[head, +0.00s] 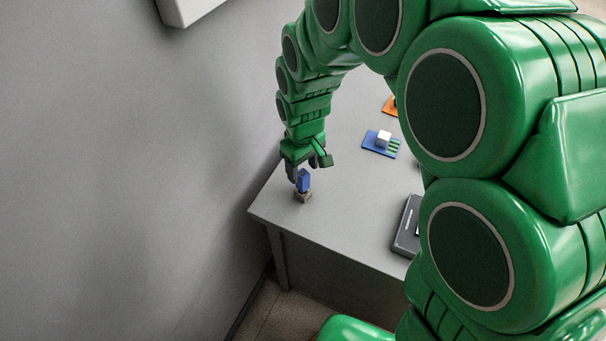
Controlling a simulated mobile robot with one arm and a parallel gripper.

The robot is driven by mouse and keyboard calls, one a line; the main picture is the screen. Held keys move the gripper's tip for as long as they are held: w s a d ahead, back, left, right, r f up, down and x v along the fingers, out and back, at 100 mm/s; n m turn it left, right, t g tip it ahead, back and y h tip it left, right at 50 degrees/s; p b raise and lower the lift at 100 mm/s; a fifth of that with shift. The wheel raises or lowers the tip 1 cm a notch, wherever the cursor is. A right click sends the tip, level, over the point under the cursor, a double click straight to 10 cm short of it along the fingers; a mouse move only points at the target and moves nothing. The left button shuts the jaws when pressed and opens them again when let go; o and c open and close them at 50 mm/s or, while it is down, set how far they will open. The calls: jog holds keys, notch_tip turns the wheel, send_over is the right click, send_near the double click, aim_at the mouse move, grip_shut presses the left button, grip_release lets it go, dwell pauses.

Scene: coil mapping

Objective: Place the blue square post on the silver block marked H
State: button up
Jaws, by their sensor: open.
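The blue square post (303,178) stands roughly upright on a small grey base or block (303,197) near the left corner of the table. My gripper (309,168) is open just above and around the top of the post; I cannot tell whether a finger touches it. A silver-white block (384,137) sits on a blue board (371,145) with green marks, farther back to the right. No letter H is readable on either block, so I cannot tell which one carries it.
The grey table (345,205) is bare between the post and the blue board. An orange item (389,106) lies behind the board, partly hidden by my arm. A dark device (407,228) sits at the front right. A grey wall (130,170) rises at left.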

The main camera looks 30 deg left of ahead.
aim_at(303, 173)
notch_tip(303, 173, up, 6)
jog(key=shift+a+f, duration=0.1)
jog(key=shift+f, duration=0.05)
jog(key=shift+r, duration=0.7)
jog(key=s+d+r+m, duration=0.2)
jog(key=d+r+m, duration=0.15)
jog(key=d, duration=0.75)
jog(key=s+d+r+m, duration=0.1)
jog(key=d+r+m, duration=0.25)
jog(key=d, duration=0.85)
jog(key=s+d+r+m+g, duration=0.1)
jog(key=s+d+m, duration=0.5)
jog(key=s+d, duration=0.8)
jog(key=shift+s+d+r+m+g, duration=0.35)
jog(key=shift+s+r, duration=0.2)
jog(key=shift+s, duration=0.45)
